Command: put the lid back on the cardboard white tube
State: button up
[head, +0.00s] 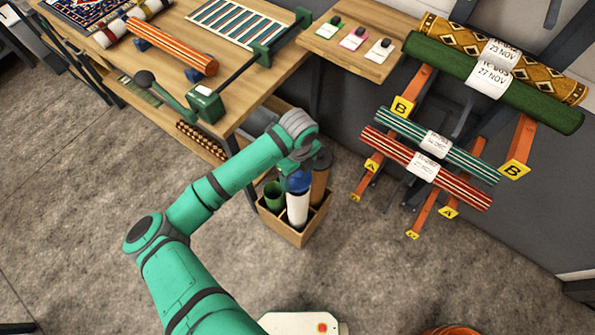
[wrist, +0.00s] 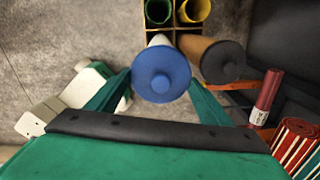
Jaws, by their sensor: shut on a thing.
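The white cardboard tube (head: 298,208) stands upright in a compartment of a wooden crate (head: 282,229) on the floor. The blue lid (head: 299,182) is directly above its top end, and it shows round with a centre knob in the wrist view (wrist: 161,75). My gripper (head: 299,172) is above the tube and shut on the blue lid, with a green finger on each side in the wrist view. In the wrist view the lid hides most of the white tube (wrist: 158,40). I cannot tell whether the lid touches the rim or is seated.
A brown tube with a black cap (wrist: 222,62) stands close beside the lid. An open green tube (wrist: 158,11) and an open yellow tube (wrist: 195,10) are in the crate too. A wooden bench (head: 250,80) and a rack with rolled rugs (head: 490,75) flank the crate.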

jog(key=shift+d+f, duration=0.15)
jog(key=shift+f, duration=2.2)
jog(key=shift+s, duration=0.1)
jog(key=shift+f, duration=0.2)
dwell(0.7)
jog(key=o, duration=1.1)
jog(key=shift+o, duration=0.6)
